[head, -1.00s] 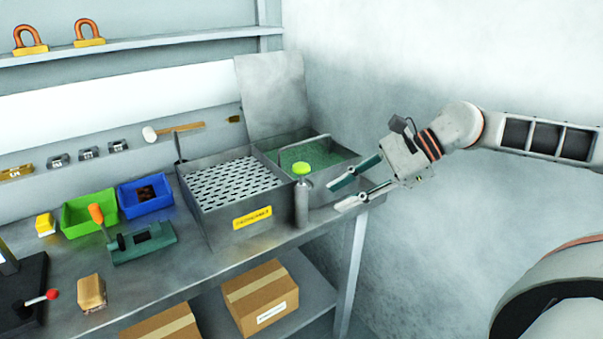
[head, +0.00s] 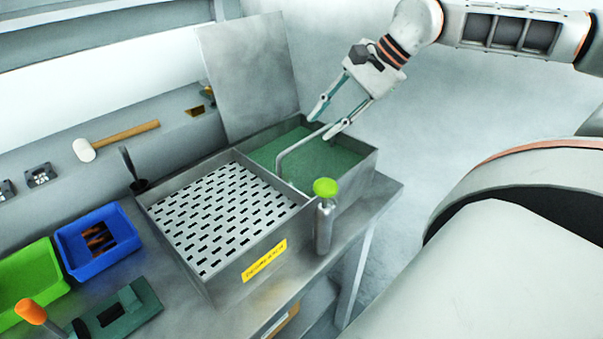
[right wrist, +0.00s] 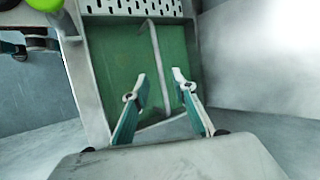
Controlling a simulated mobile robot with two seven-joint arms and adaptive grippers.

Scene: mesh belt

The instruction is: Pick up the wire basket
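The wire basket (head: 335,158) appears as a green mesh surface inside the right compartment of a grey metal tank (head: 262,258). Its thin grey bent handle (head: 296,147) rises above the compartment. In the right wrist view the green basket (right wrist: 115,60) fills the compartment, with the handle bar (right wrist: 157,50) running across it. My right gripper (head: 327,119) is open above the compartment, near the far end of the handle. In the right wrist view the bar lies between its two fingertips (right wrist: 159,75); I cannot tell how far below. My left gripper is not in view.
A grey cylinder with a green cap (head: 325,188) stands at the tank's front. The left compartment has a slotted plate (head: 215,215). A raised metal lid (head: 250,75) stands behind. Blue (head: 97,243) and green (head: 25,280) bins sit left. A mallet (head: 115,139) lies at the back.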

